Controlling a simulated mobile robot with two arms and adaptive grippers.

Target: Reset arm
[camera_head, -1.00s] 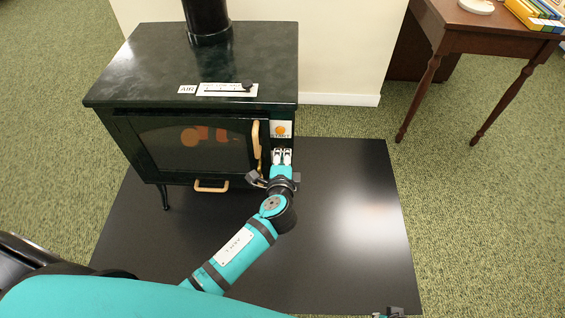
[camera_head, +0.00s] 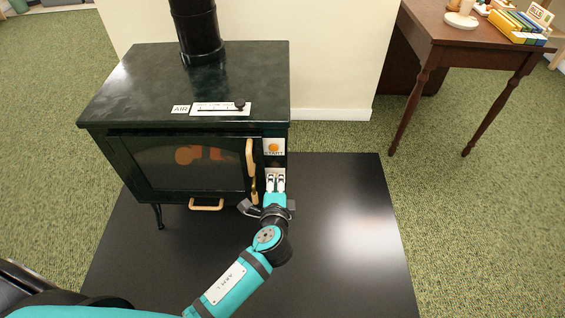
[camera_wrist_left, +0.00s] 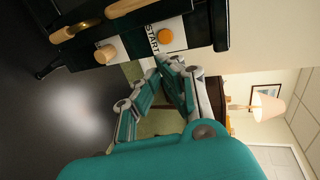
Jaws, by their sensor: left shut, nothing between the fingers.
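My left arm reaches in from the bottom of the head view, and its left gripper (camera_head: 275,181) is shut and empty. It is in front of the stove's right front edge, just below the START panel with an orange button (camera_head: 273,147). The gripper also shows in the left wrist view (camera_wrist_left: 170,68), near the START panel (camera_wrist_left: 165,37). I cannot tell whether the fingertips touch the stove. The dark green stove (camera_head: 190,80) has its glass door shut, with a wooden handle (camera_head: 250,158) on the door's right side. My right gripper does not show.
The stove stands on a black floor plate (camera_head: 340,240). An AIR slider (camera_head: 220,108) is on its top, and a black flue pipe (camera_head: 197,30) rises behind. A wooden table (camera_head: 450,45) with boxes (camera_head: 517,25) stands at the right. The green carpet between is clear.

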